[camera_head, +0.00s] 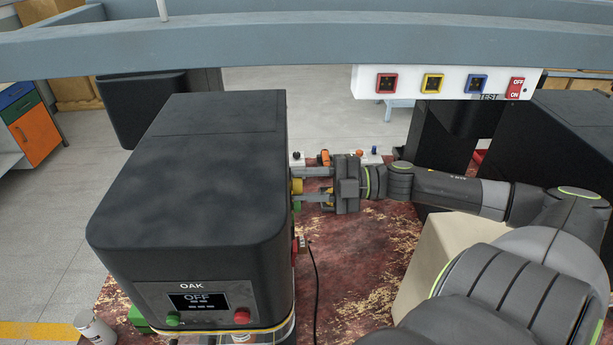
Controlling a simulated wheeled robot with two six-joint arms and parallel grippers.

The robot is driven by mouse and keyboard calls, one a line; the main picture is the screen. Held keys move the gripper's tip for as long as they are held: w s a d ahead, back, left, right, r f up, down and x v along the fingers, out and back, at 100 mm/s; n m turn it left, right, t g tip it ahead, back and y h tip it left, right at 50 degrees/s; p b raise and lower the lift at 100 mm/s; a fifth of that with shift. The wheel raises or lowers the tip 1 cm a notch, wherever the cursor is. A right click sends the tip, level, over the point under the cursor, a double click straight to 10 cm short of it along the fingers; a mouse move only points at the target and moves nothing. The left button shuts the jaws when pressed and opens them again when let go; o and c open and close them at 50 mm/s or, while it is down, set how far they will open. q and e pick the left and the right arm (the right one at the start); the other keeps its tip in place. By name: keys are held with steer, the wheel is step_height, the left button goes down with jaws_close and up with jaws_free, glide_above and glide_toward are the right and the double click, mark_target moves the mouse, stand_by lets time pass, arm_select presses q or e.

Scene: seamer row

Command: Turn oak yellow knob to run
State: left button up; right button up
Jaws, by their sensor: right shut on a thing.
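The OAK machine (195,190) is a large dark box at centre left. Its front display (199,300) reads OFF, with a green button (173,320) and a red button (241,315) below. The yellow knob (297,187) is on the machine's right side wall, seen edge-on. My right gripper (300,187) reaches in from the right, its fingers shut on the yellow knob. The knob's pointer and markings are hidden from this angle. My left gripper is not in view.
A white panel (440,82) with red, yellow and blue sockets and an OFF/ON switch hangs from the grey beam (300,45). A beige box (430,262) stands under my right arm. A black cable (315,275) lies on the worn red tabletop (345,270). A white can (92,328) is at front left.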

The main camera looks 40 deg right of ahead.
steer(key=shift+n, duration=0.9)
steer(key=o, duration=1)
steer(key=shift+c, duration=0.2)
steer(key=v, duration=1.7)
steer(key=shift+s+d, duration=0.2)
